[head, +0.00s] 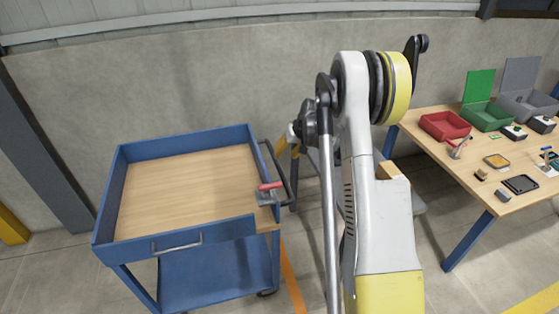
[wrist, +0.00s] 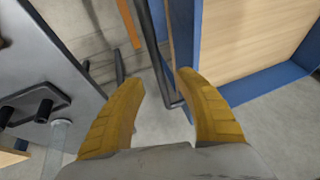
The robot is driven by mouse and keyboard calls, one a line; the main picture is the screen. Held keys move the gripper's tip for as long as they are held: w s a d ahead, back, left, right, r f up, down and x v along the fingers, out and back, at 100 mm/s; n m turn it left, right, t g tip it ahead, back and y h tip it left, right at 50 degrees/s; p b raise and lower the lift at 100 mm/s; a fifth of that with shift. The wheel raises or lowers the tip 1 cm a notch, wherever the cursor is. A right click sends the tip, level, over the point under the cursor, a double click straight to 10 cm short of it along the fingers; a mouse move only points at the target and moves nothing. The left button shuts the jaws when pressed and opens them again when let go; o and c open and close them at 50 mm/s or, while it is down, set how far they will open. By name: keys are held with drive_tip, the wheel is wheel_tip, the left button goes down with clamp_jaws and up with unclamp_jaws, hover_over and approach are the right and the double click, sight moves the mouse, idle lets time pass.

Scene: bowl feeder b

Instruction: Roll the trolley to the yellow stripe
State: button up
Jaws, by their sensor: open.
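The trolley (head: 185,240) is blue with a wooden top and a lower shelf, at the left of the head view. Its dark push handle (head: 279,172) is on its right side. In the wrist view the handle (wrist: 155,50) runs down to between my open fingers; I cannot tell whether they touch it. My gripper (wrist: 160,84) has two yellow fingers, spread apart; in the head view my arm partly hides it. A yellow stripe (head: 537,301) lies on the floor at bottom right. An orange stripe (head: 292,278) lies just right of the trolley.
A red-handled metal piece (head: 268,192) sits at the trolley's right edge. A wooden table (head: 505,203) with red (head: 445,126) and green (head: 487,117) bins and small parts stands at right. A concrete wall (head: 220,85) is behind. Floor (head: 450,290) in front of the table looks clear.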

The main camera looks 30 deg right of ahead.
sight(280, 167)
drive_tip(key=b+x, duration=0.2)
drive_tip(key=x, duration=0.3)
drive_tip(key=b+x, duration=0.2)
drive_tip(key=x, duration=0.3)
drive_tip(key=shift+d+f, duration=0.2)
drive_tip(key=shift+f, duration=0.15)
clamp_jaws()
